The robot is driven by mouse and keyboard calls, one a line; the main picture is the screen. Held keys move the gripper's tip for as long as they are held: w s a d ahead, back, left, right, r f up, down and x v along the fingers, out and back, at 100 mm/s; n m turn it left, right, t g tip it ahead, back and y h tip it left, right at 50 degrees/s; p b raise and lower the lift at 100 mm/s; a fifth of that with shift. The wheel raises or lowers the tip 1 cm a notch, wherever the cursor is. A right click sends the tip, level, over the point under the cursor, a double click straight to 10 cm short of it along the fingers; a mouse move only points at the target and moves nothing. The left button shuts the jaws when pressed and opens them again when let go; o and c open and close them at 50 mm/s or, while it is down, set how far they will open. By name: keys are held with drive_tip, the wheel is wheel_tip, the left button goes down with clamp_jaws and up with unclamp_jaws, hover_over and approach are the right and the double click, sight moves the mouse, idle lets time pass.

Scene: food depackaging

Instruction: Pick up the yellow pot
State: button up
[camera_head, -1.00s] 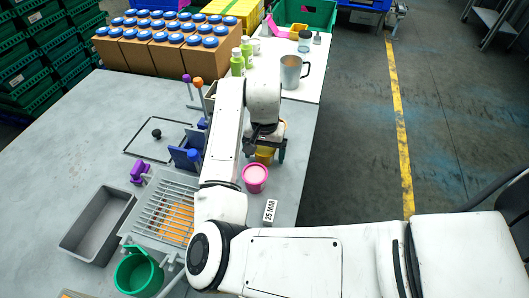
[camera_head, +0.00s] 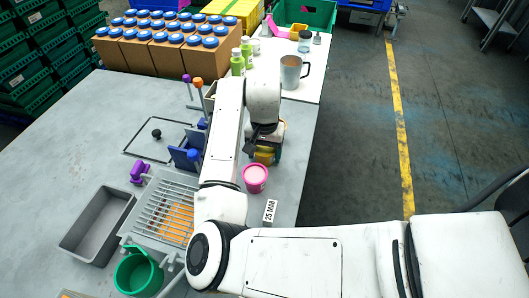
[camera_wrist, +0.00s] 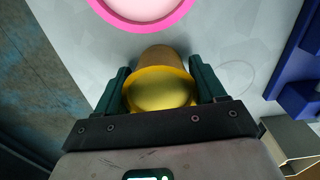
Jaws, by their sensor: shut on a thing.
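The yellow pot (camera_wrist: 162,88) is between the two dark green fingers of my gripper (camera_wrist: 160,90) in the wrist view. The fingers are shut on its sides, with its round yellow top facing the camera. In the head view the pot (camera_head: 264,155) shows as a small yellow patch under my wrist, just beyond the pink pot. My gripper (camera_head: 266,148) is mostly hidden there by my arm. I cannot tell whether the pot still touches the table.
A pink pot (camera_head: 255,178) stands close by, near a "25 MAR" label block (camera_head: 269,210). To the left are a blue fixture (camera_head: 182,157), a wire rack (camera_head: 165,205), a grey tray (camera_head: 97,228) and a green pot (camera_head: 138,273). The table's right edge is near.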

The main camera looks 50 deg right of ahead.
drive_tip(key=shift+r, duration=0.45)
drive_tip(key=s+a+r, duration=0.3)
drive_tip(key=s+r, duration=1)
drive_tip(key=s, duration=0.1)
drive_tip(key=w+a+r+p, duration=0.1)
drive_tip(key=w+a+r, duration=0.3)
drive_tip(key=a, duration=0.8)
drive_tip(key=w+a+r+p, duration=0.1)
drive_tip(key=w+a+r, duration=0.3)
drive_tip(key=a, duration=0.9)
drive_tip(key=w+a+r+p, duration=0.2)
drive_tip(key=w+a+r, duration=0.2)
drive_tip(key=a, duration=0.8)
drive_tip(key=shift+w+a+r, duration=0.3)
drive_tip(key=shift+w+r, duration=0.05)
drive_tip(key=shift+r, duration=0.35)
drive_tip(key=shift+f+b, duration=4.45)
drive_tip(key=shift+f, duration=2.75)
